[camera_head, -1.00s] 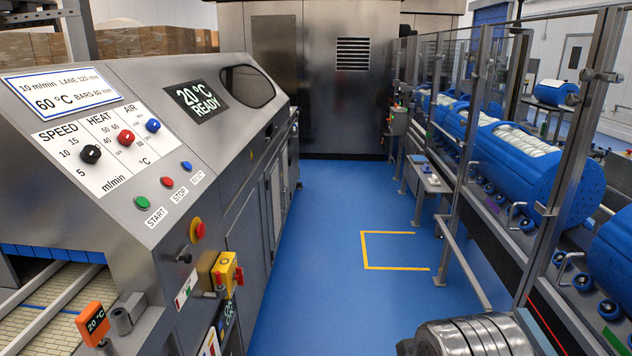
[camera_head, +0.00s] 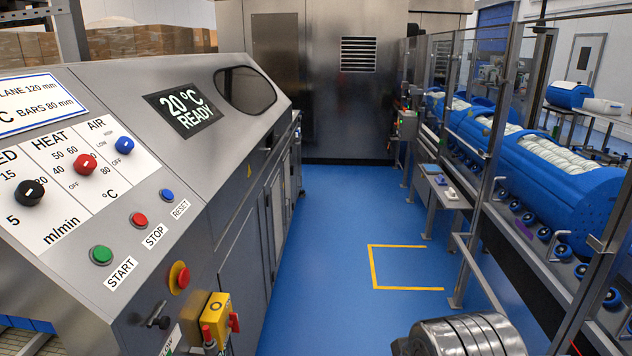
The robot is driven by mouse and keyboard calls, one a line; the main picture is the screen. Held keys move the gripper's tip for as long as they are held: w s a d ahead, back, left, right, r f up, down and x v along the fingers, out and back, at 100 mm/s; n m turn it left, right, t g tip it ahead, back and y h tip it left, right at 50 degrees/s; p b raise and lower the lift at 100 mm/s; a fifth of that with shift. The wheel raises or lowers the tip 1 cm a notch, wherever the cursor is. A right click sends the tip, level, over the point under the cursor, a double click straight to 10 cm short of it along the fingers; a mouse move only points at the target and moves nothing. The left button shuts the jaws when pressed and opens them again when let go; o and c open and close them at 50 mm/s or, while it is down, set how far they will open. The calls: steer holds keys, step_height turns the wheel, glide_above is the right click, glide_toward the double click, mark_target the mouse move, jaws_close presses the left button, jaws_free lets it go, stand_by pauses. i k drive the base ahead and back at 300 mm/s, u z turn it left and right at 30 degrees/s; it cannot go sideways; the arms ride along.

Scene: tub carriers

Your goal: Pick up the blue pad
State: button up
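A small blue pad (camera_head: 441,181) appears to lie on a narrow metal shelf (camera_head: 455,203) on the right side of the aisle, in front of the clear guard panels. It is small and far off, so its shape is hard to make out. A whitish item (camera_head: 451,193) lies just in front of it on the same shelf, and a small greenish item (camera_head: 431,168) lies behind it. My gripper is not in view. A ribbed metal part at the bottom right seems to be part of my arm.
A control console (camera_head: 150,180) with buttons and a "20 °C READY" display fills the left. Blue tubs (camera_head: 570,190) stand on a conveyor behind guards at right. The blue floor (camera_head: 330,250) between is clear, with a yellow marking (camera_head: 408,288). A steel cabinet (camera_head: 330,90) closes the far end.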

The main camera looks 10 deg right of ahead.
mark_target(441, 180)
steer(key=i, duration=2.2)
steer(key=z, duration=0.35)
steer(key=i, duration=1.45)
steer(key=z, duration=0.55)
steer(key=i, duration=1.5)
steer(key=z, duration=0.45)
steer(key=i, duration=0.8)
steer(key=z, duration=0.15)
